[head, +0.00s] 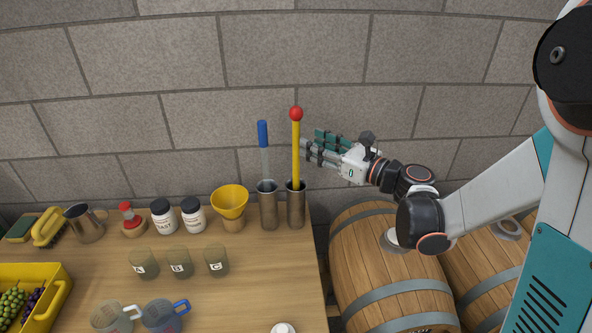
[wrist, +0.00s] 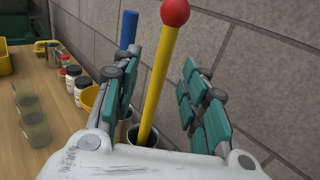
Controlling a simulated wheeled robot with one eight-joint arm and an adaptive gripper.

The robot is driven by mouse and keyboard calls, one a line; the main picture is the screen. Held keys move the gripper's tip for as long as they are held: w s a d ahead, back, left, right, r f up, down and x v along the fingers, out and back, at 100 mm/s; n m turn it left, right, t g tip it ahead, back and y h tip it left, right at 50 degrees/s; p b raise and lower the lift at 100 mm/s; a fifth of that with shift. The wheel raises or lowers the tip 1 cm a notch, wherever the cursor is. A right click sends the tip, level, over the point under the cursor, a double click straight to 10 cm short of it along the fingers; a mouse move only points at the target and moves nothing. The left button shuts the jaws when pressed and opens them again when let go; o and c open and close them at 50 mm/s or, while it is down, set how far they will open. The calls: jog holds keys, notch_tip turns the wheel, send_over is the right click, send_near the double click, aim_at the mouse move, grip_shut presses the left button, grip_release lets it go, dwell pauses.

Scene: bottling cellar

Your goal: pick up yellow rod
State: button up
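The yellow rod (head: 296,152) has a red ball on top and stands nearly upright in a metal cylinder (head: 296,207) at the table's right back corner. It also shows in the wrist view (wrist: 158,85), leaning a little. My gripper (head: 312,150) is just right of the rod, pointing left at its upper half. In the wrist view my gripper (wrist: 158,95) is open, with teal pads on either side of the rod and a visible gap to each pad. The rod's lower end is hidden inside the cylinder.
A blue-handled rod (head: 263,140) stands in a second metal cylinder (head: 268,208) close on the left. A yellow funnel (head: 230,200) and white jars (head: 163,218) are further left. The stone wall is close behind. Barrels (head: 385,255) stand right of the table.

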aim_at(299, 135)
jog(key=b+x, duration=0.2)
jog(key=x, duration=0.5)
jog(key=shift+w, duration=0.3)
jog(key=shift+r, duration=0.1)
grip_shut()
